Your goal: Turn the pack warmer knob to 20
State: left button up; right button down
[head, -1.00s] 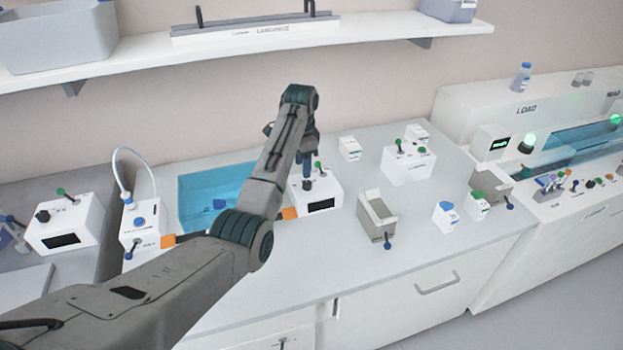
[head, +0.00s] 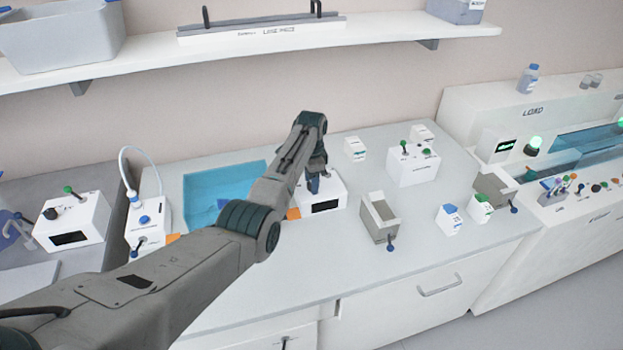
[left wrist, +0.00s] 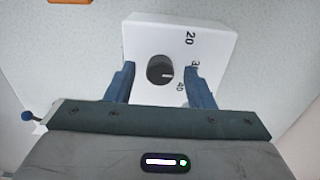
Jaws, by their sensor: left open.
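The pack warmer appears to be the white box (head: 333,190) with a dark front window, right of the blue basin. In the left wrist view its white top (left wrist: 150,35) carries a round black knob (left wrist: 160,70) and the numbers 20, a partly hidden 3-, and 40. The knob's white mark points right, toward the side with the numbers, roughly between the partly hidden number and 40. My left gripper (head: 313,188) is over the box and hides the knob in the head view. Its blue fingers (left wrist: 159,69) are open, one on each side of the knob, with gaps showing. My right gripper is out of view.
The blue basin (head: 215,195) and an orange block (head: 293,214) lie close by my left arm.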

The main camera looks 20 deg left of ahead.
pick_arm(q)
jog(key=shift+f, duration=0.1)
jog(key=c, duration=1)
jog(key=shift+n+p, duration=0.5)
jog(key=shift+n, duration=0.2)
jog(key=shift+n+p, duration=0.55)
jog(key=shift+n, duration=0.65)
jog(key=n+p, duration=0.1)
jog(key=n, duration=0.2)
jog(key=shift+n, duration=1.2)
